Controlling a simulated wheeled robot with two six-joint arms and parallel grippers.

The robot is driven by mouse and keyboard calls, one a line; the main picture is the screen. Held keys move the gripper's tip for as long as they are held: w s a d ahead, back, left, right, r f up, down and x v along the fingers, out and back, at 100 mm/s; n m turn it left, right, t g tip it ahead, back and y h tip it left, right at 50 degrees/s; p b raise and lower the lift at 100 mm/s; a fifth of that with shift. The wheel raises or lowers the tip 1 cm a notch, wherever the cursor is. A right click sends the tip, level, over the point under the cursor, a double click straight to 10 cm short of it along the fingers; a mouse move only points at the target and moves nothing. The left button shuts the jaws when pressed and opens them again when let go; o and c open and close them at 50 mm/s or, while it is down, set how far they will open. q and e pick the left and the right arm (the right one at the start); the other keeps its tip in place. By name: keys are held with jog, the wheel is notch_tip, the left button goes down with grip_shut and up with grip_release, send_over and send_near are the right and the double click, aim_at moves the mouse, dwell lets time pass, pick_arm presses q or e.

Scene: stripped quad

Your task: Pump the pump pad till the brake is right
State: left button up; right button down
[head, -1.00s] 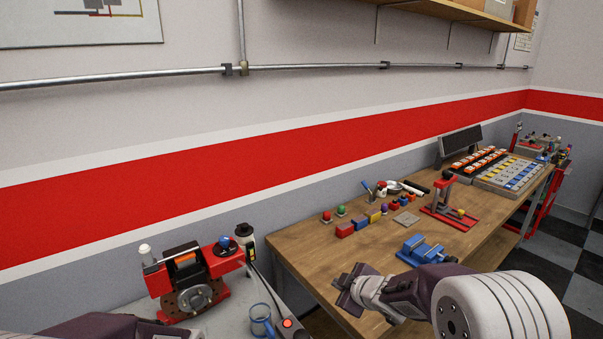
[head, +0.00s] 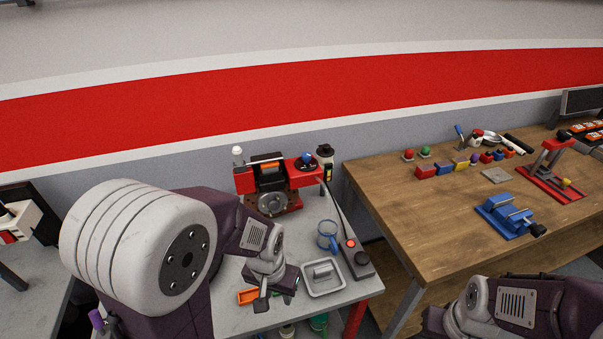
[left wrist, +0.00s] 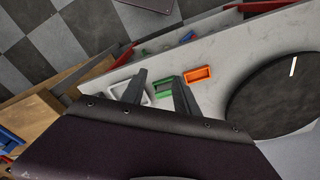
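The brake rig (head: 272,188), a red stand with a grey disc and an orange part, stands at the back of the grey bench. A dark control pad (head: 356,260) with a red button and a black knob lies at the bench's right edge; it looks like the pump pad. A dark cable runs from it towards the rig. My left gripper (head: 275,291) is over the bench front, left of the pad and apart from it. In the left wrist view its fingers (left wrist: 160,80) are spread and empty. My right gripper (head: 436,322) is at the bottom edge, its fingers unclear.
A grey tray (head: 322,292) holding a grey block and a blue mug (head: 328,236) stand between my left gripper and the pad. An orange bin (left wrist: 198,75) is near the fingers. A wooden bench (head: 410,215) with a blue vise (head: 508,216) is to the right.

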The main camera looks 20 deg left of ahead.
pick_arm(q)
grip_shut()
dwell(1.8)
